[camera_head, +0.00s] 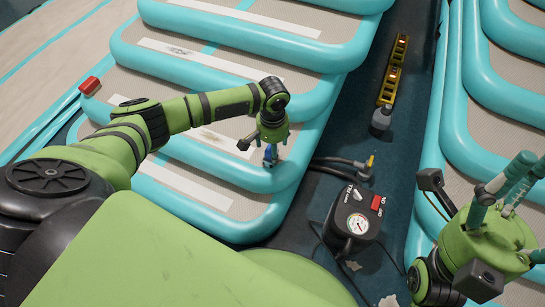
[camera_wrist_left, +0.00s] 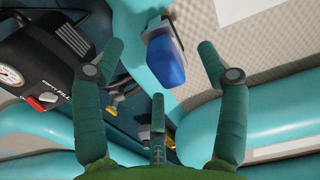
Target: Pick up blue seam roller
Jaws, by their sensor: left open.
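The seam roller (camera_wrist_left: 166,58) has a blue body and a pale grey end in the left wrist view. It lies on the edge of the beige and turquoise inflatable track. In the head view a small blue part of it (camera_head: 269,154) shows under my left gripper (camera_head: 271,145), which hides the rest. In the left wrist view my left gripper (camera_wrist_left: 161,46) is open, with a finger on either side of the roller's outline and no visible grip on it. My right gripper (camera_head: 515,172) is at the right edge, its fingers spread and empty.
A black pump (camera_head: 352,222) with a gauge and hoses stands on the dark floor strip right of the track. A yellow level (camera_head: 393,72) and a small grey object (camera_head: 381,120) lie farther back. A red block (camera_head: 90,86) rests at the left.

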